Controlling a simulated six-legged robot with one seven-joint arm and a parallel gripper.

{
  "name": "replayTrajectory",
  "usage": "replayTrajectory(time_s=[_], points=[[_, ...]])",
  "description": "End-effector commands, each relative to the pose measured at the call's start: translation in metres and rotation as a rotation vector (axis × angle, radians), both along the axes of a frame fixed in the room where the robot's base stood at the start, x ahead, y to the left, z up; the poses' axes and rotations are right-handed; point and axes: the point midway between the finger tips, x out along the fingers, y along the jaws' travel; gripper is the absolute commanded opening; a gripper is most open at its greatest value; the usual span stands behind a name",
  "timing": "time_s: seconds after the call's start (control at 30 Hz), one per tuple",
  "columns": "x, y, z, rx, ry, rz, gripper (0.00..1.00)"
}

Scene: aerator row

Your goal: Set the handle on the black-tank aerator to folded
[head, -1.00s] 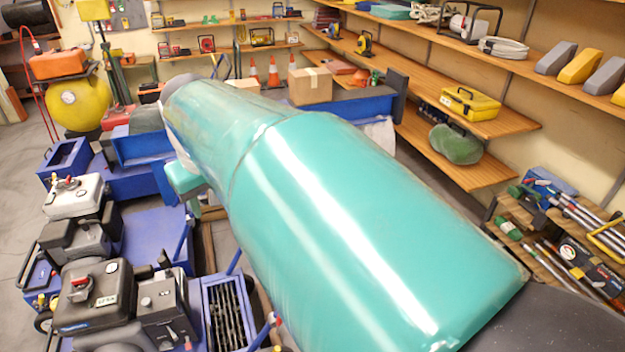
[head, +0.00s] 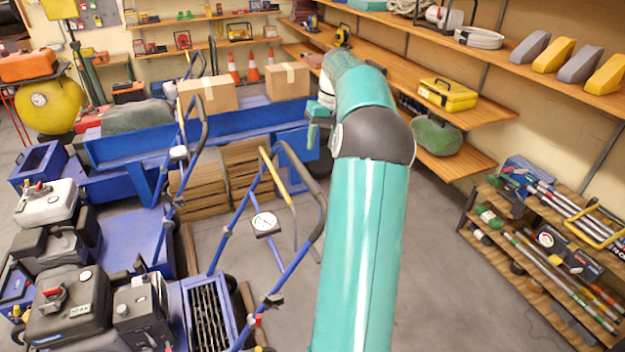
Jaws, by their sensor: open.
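The black-tank aerator (head: 72,318) stands at the lower left, with a black tank, a red-knobbed cap and a slatted blue deck (head: 208,315). Its blue tube handle (head: 299,258) rises from the deck and slants up to the right, extended rather than folded. The handle has a dark curved grip, a yellow lever (head: 278,178) and a round white gauge (head: 264,224). My teal arm extends up the middle, to the right of this handle with a visible gap near the grip. My gripper cannot be made out; the arm's far end is turned away.
A white-tank aerator (head: 48,204) stands just behind, its handle (head: 186,150) also raised. A blue bed with cardboard boxes (head: 208,94) and wooden slats (head: 215,178) lies beyond. Shelves line the right wall (head: 470,120). Grey floor (head: 440,250) is clear right of my arm.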

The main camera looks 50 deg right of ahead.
Motion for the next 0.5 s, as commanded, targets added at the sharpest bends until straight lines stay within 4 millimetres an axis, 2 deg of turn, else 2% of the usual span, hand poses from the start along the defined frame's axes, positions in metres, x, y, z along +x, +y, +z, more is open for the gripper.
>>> replayTrajectory(time_s=[0.17,0.5], points=[[0.002,0.004,-0.022,0.003,0.003,0.002,0.49],[0.009,0.014,-0.087,0.003,0.002,0.004,0.49]])
